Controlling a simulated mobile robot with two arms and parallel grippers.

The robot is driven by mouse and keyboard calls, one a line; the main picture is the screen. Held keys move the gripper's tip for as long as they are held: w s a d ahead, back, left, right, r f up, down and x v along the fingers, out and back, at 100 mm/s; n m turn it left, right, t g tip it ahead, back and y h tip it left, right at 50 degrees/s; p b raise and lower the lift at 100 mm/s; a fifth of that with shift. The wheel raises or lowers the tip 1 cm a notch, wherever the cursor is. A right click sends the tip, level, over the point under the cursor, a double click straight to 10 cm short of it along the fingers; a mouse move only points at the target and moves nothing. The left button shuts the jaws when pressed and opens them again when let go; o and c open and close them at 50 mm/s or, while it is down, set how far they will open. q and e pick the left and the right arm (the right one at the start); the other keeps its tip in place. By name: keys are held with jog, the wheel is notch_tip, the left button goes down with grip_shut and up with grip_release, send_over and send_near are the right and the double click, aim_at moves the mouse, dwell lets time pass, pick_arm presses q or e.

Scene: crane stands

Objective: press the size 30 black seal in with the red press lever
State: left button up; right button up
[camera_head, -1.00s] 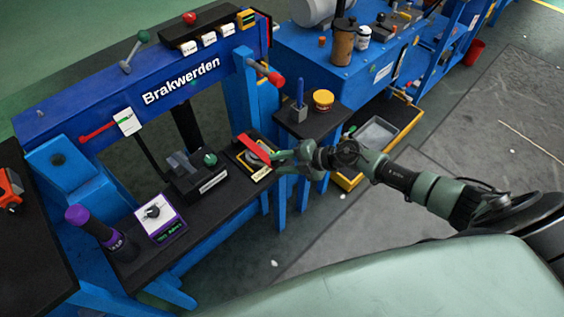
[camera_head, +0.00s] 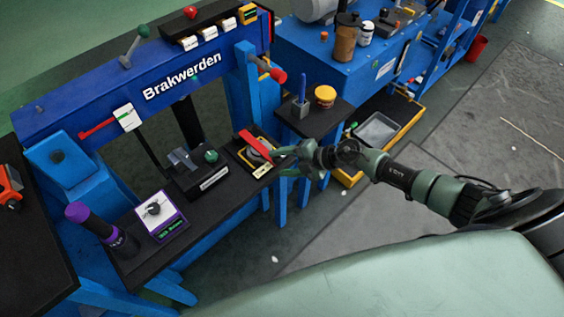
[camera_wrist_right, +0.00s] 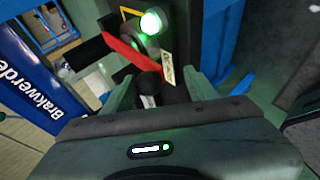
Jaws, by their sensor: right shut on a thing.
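The red press lever (camera_head: 256,146) lies over a small black press at the right end of the black bench. It also shows in the right wrist view (camera_wrist_right: 126,51), slanting down toward my fingers. My right gripper (camera_head: 281,156) is at the lever's near end. In the right wrist view (camera_wrist_right: 160,92) its fingers are around a dark piece at that end, shut on the lever. A pale round part (camera_head: 249,157) shows partly under the lever. I cannot make out the size 30 black seal. My left gripper is not in view.
The blue Brakwerden beam (camera_head: 130,84) spans behind. A small black table (camera_head: 322,122) with a yellow-lidded tub (camera_head: 325,96) stands to the right.

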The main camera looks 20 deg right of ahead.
jog(key=shift+s+d, duration=0.15)
jog(key=shift+d, duration=0.05)
jog(key=v, duration=0.7)
jog(key=shift+s+r, duration=0.2)
jog(key=shift+r, duration=0.05)
jog(key=shift+p, duration=0.3)
jog(key=shift+f, duration=0.1)
